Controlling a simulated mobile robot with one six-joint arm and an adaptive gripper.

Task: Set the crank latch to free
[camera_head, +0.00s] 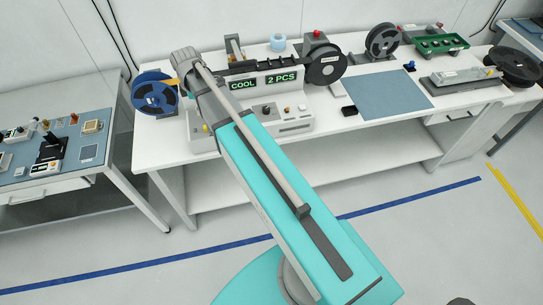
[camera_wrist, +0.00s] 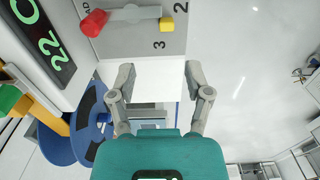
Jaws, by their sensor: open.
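In the wrist view, a grey crank bar (camera_wrist: 137,13) lies across a grey panel (camera_wrist: 125,43) at the top. It has a red knob (camera_wrist: 95,22) at its left end and a yellow block (camera_wrist: 167,24) at its right, near the printed digits 2 and 3. Part of a label ending in "AD" shows by the knob; no "free" mark is readable. My gripper (camera_wrist: 158,76) is open and empty, its fingers below the crank in the picture and apart from it. In the head view my arm hides the gripper and the crank.
The handler (camera_head: 290,119) shows "COOL" and "2 PCS". A blue reel (camera_head: 155,94) stands at its left and a black reel (camera_head: 326,66) at its right. A blue mat (camera_head: 393,95) lies on the white bench, with a green tray (camera_head: 441,44) behind.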

